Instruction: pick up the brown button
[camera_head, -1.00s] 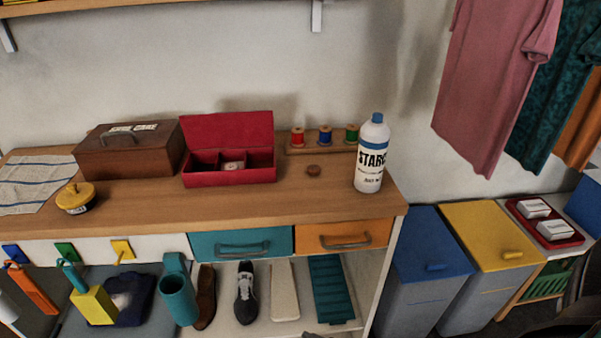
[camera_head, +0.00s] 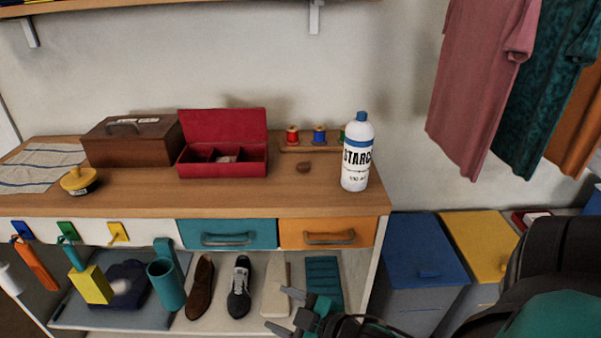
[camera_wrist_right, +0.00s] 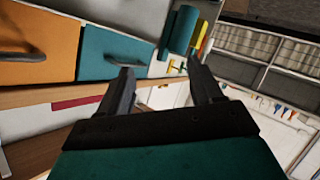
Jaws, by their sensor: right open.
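The brown button (camera_head: 303,167) is a small round disc lying on the wooden counter (camera_head: 240,197). It lies left of the white starch bottle (camera_head: 356,160) and in front of the thread spools. My right gripper (camera_head: 277,308) is open and empty. It is below counter height, in front of the lower shelf, well below the button. In the right wrist view its two fingers (camera_wrist_right: 160,80) are apart with nothing between them, and drawer fronts show beyond. The button cannot be made out there. My left gripper is not in view.
An open red box (camera_head: 222,160) and a wooden case (camera_head: 132,143) stand left of the button. A spool rack (camera_head: 300,149) is behind it. Orange (camera_head: 328,234) and teal (camera_head: 227,235) drawers lie under the counter edge. Counter in front of the button is clear.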

